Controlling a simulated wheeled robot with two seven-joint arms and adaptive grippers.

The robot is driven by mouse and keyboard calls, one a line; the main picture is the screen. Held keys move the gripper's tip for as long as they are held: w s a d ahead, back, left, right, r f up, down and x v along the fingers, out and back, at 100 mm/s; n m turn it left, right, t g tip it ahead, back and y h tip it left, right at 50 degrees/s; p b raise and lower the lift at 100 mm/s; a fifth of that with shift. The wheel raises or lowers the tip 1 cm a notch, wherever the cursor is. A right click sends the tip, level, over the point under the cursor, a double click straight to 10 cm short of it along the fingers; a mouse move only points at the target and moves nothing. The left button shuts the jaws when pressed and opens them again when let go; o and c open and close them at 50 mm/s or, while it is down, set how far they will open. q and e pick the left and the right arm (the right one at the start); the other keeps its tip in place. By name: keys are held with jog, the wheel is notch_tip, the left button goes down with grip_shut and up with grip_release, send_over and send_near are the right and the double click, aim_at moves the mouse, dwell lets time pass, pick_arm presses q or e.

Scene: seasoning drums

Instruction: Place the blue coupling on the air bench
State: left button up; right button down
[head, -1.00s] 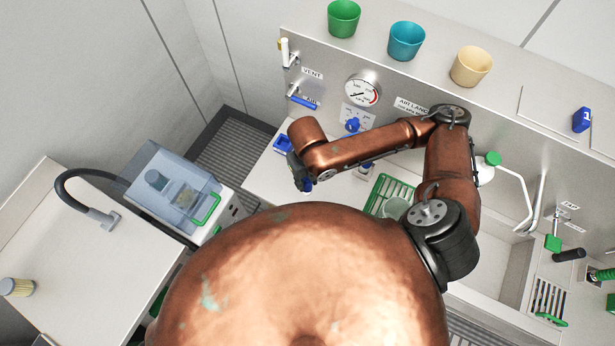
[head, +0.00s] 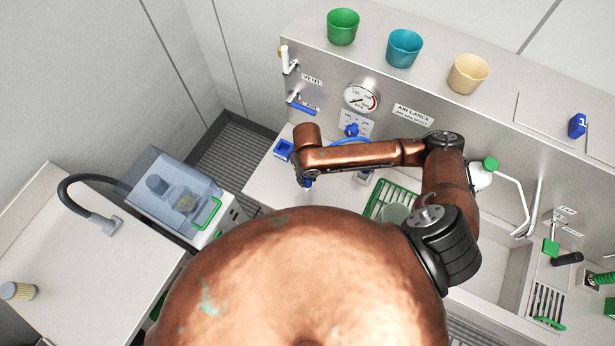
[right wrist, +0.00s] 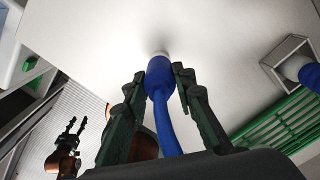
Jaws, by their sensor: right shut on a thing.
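The blue coupling (right wrist: 159,76) is between the fingers of my right gripper (right wrist: 160,82), with its blue hose (right wrist: 168,130) running back toward the wrist. Its pale tip points at the light top of the air bench (right wrist: 225,55); I cannot tell whether it touches. In the head view my right gripper (head: 306,181) is low over the bench top (head: 262,186), mostly hidden by its own arm, with a bit of blue showing below. My left gripper (right wrist: 74,127) shows small in the right wrist view, open and empty; the head view does not show it.
A green rack (head: 391,200) lies right of the gripper. The back panel has a gauge (head: 361,97) and a blue valve (head: 352,130).

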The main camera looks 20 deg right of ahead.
jog(key=c, duration=1.6)
grip_release()
notch_tip(320, 180, up, 12)
jog(key=shift+r+b, duration=0.1)
jog(key=shift+b, duration=0.25)
